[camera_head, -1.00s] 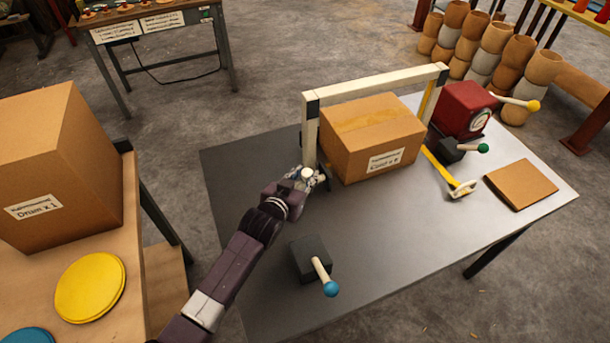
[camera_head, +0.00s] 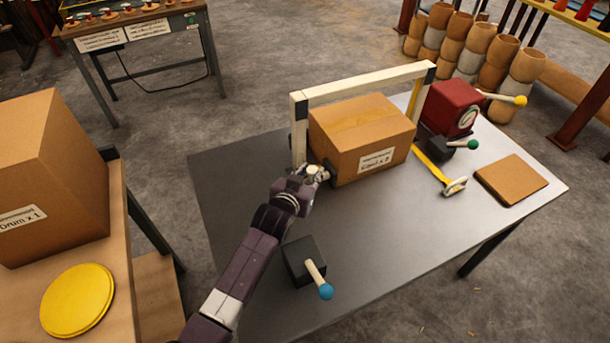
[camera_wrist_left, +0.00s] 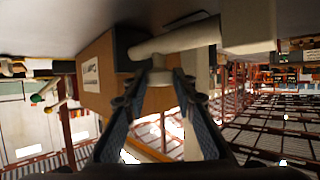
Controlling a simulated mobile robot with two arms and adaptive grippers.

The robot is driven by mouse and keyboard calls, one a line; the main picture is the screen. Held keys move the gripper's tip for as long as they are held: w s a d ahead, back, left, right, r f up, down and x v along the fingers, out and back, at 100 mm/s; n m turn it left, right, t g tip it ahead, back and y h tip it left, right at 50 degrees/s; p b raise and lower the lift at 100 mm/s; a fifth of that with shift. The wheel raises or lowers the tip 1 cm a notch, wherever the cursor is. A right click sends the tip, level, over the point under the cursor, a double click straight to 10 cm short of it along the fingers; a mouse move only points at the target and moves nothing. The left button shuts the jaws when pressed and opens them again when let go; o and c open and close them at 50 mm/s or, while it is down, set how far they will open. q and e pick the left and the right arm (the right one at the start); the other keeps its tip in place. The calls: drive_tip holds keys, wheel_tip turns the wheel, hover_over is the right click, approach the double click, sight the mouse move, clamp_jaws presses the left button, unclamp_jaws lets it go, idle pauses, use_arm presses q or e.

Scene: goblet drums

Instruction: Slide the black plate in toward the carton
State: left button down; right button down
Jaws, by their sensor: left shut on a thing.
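The brown carton (camera_head: 362,140) sits on the grey metal table under a cream frame. The black plate (camera_head: 331,167) shows as a small dark piece at the carton's left side, mostly hidden by my gripper and the carton. It is against or very close to the carton; I cannot tell which. My left gripper (camera_head: 316,174) is shut on the plate's pale handle (camera_wrist_left: 175,40), just left of the carton. In the left wrist view, the gripper (camera_wrist_left: 158,88) has its fingers on the handle's stem, and the carton (camera_wrist_left: 94,75) stands beyond. My right gripper is not in view.
The cream frame (camera_head: 365,85) arches over the carton. A black block with a blue-knobbed lever (camera_head: 302,260) stands near my forearm. The table's front middle is bare.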

use_arm(q)
drive_tip(key=shift+d, duration=0.15)
drive_tip(key=c, duration=2)
unclamp_jaws()
drive_tip(key=shift+r, duration=0.1)
drive_tip(key=o, duration=0.4)
drive_tip(key=shift+d, duration=0.2)
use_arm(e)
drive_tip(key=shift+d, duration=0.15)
use_arm(q)
drive_tip(key=shift+a, duration=0.15)
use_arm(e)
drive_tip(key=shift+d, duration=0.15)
use_arm(q)
drive_tip(key=v, duration=1.2)
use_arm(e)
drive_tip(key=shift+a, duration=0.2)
